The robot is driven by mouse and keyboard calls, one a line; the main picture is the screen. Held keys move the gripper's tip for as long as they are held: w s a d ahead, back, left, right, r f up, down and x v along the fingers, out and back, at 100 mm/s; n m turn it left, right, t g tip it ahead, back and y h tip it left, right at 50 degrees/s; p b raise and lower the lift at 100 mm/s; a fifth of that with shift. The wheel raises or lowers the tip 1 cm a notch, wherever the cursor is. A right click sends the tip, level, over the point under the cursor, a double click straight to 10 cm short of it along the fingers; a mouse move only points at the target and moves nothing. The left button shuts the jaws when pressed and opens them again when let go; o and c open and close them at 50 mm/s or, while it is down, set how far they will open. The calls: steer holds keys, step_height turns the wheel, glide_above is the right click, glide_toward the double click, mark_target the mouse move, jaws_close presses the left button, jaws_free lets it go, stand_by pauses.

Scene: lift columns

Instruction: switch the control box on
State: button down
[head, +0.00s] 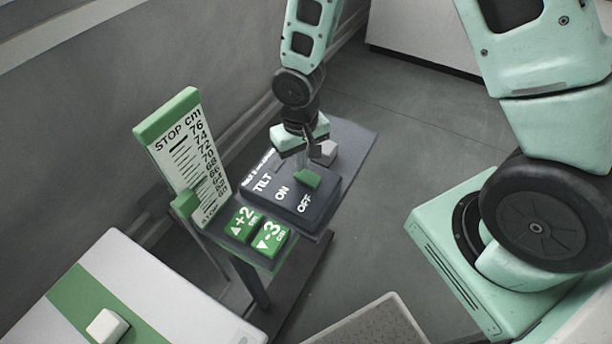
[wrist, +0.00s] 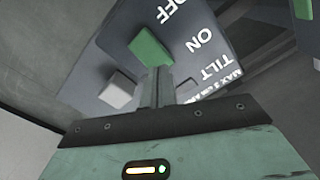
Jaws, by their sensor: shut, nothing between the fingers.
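The control box (head: 318,212) is a dark box with white TILT, ON and OFF lettering, on the dark top of a stand. A green block (head: 307,180) and a light grey block (head: 326,152) stick up from it. I cannot tell which label the green block lines up with. My gripper (head: 304,164) points down over the box, its fingertips close to both blocks. In the wrist view the shut, empty fingers (wrist: 159,76) reach toward the box (wrist: 107,50), beside the green block (wrist: 149,46) and the grey block (wrist: 117,90). Contact is not clear.
A white and green unit with a white button (head: 107,326) stands at lower left.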

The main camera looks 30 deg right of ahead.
steer(key=shift+f+b, duration=0.85)
steer(key=shift+f, duration=0.2)
stand_by(0.7)
step_height(320, 180, up, 7)
steer(key=p, duration=0.6)
steer(key=shift+r, duration=0.1)
stand_by(0.3)
stand_by(0.3)
steer(key=shift+a+r, duration=0.1)
steer(key=shift+r, duration=0.05)
steer(key=s+a+r+n, duration=0.3)
steer(key=s+r, duration=0.6)
steer(key=s+a+r+n, duration=0.3)
steer(key=s+r+n, duration=0.1)
steer(key=s+r, duration=0.5)
steer(key=shift+r+y, duration=0.15)
steer(key=shift+y, duration=0.15)
